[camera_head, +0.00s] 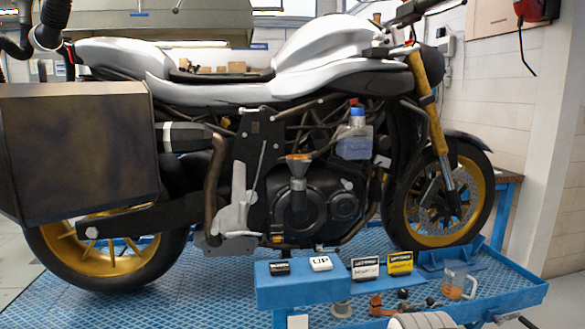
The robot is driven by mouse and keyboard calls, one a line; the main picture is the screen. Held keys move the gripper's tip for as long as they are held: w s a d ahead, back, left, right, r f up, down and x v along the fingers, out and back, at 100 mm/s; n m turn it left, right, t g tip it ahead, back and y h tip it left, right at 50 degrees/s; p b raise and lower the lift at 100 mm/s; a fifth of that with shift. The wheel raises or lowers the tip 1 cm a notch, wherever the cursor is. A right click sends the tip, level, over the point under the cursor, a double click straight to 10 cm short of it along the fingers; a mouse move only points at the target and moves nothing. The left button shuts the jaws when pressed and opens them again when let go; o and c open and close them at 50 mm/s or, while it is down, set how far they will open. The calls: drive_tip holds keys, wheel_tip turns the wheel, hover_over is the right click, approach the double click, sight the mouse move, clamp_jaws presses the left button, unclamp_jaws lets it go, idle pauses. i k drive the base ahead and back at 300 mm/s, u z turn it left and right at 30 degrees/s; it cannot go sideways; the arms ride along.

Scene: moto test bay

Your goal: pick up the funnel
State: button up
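A funnel-shaped thing (299,171), grey with an orange-brown mouth, stands upright against the motorcycle's engine, mouth up and narrow end down. It sits just above the round dark engine cover, and its lower end is hard to make out against the engine. I take it for the funnel. My gripper cannot be made out in this view, and nothing is seen touching the funnel.
The motorcycle (330,60) stands on a blue platform. A blue-capped bottle (354,140) is right of the funnel. A blue ledge (300,289) with several small labelled boxes lies in front. A jug (458,281) with orange contents and small parts are at the lower right.

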sight(298, 163)
drive_tip(key=i, duration=0.85)
